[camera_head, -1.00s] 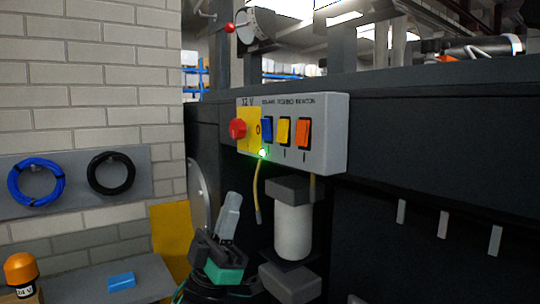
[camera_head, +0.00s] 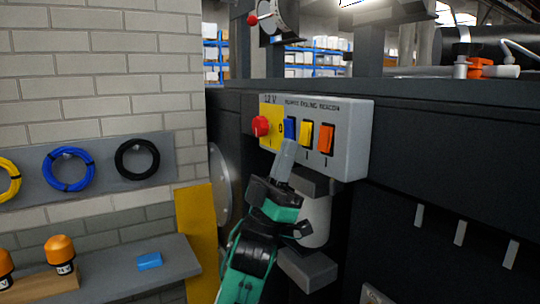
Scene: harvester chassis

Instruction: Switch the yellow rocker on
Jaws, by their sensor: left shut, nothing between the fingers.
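The yellow rocker (camera_head: 306,134) sits in the middle of three rockers on the grey switch box (camera_head: 355,140), between the blue rocker (camera_head: 290,128) and the orange rocker (camera_head: 326,138). My left gripper (camera_head: 287,146) is shut and empty. Its fingertips point up, just below the blue rocker and to the lower left of the yellow one. I cannot tell whether they touch the box. The gripper hides the lower left part of the box front, where the green light was. My right gripper is not in view.
A red knob (camera_head: 261,126) sticks out on the box's left side. A white cylinder (camera_head: 315,222) hangs below the box, close to my left gripper. A grey shelf (camera_head: 110,275) with orange beacons (camera_head: 60,252) and a blue block (camera_head: 149,261) stands at the lower left.

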